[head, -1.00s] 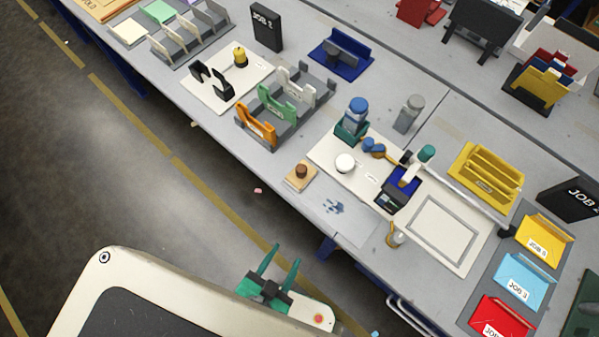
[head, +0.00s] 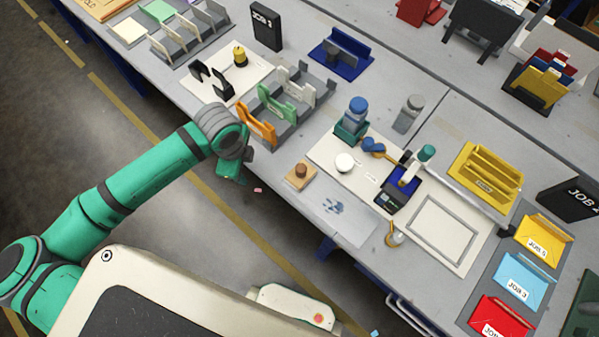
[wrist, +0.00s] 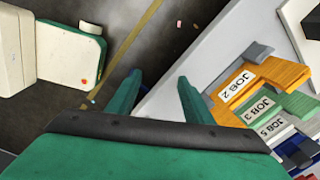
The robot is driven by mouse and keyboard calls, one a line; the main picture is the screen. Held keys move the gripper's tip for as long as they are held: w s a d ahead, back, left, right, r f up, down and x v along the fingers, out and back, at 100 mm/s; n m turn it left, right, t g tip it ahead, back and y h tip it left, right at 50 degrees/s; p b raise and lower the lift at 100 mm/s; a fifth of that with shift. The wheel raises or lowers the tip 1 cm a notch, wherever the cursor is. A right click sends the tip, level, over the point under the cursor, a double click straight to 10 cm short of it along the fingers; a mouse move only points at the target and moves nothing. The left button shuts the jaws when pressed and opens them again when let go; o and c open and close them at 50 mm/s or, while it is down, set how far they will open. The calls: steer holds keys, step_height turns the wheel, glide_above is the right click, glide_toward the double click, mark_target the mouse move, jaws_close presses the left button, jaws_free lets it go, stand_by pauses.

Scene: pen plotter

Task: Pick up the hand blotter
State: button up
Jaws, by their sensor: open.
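The hand blotter (head: 300,175), a pale wooden block with a brown knob, sits near the table's front edge, left of some blue ink smudges (head: 333,206). My gripper (head: 233,172) is at the table's front edge, left of the blotter and apart from it. The head view barely shows its fingers. In the wrist view my gripper (wrist: 157,90) has its two green fingers spread apart with nothing between them. The blotter does not show in the wrist view.
The orange holder (head: 256,124) and green holder (head: 277,107) stand in a grey rack close beside my gripper.

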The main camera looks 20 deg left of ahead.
mark_target(301, 167)
steer(key=w+d+r+m, duration=0.1)
steer(key=w+d+r, duration=0.1)
steer(key=d+r, duration=0.1)
steer(key=w+d+r+m+h, duration=0.1)
steer(key=w+d+r, duration=0.1)
steer(key=d+r, duration=0.2)
steer(key=w+d+r+m+g, duration=0.1)
steer(key=w+d+r+m, duration=0.1)
steer(key=d+r, duration=0.2)
steer(key=shift+w+d+h, duration=0.1)
steer(key=shift+d+h, duration=0.2)
steer(key=shift+d, duration=1.2)
steer(key=f, duration=0.5)
steer(key=shift+s+d, duration=0.2)
steer(key=shift+d, duration=0.1)
steer(key=shift+s+d+f, duration=0.1)
steer(key=shift+s+f, duration=0.1)
steer(key=shift+f, duration=1.1)
steer(key=shift+s+d+f, duration=0.1)
steer(key=shift+s+f, duration=0.05)
steer(key=shift+f, duration=1.1)
steer(key=shift+w, duration=0.15)
steer(key=c, duration=1.2)
steer(key=shift+o, duration=0.2)
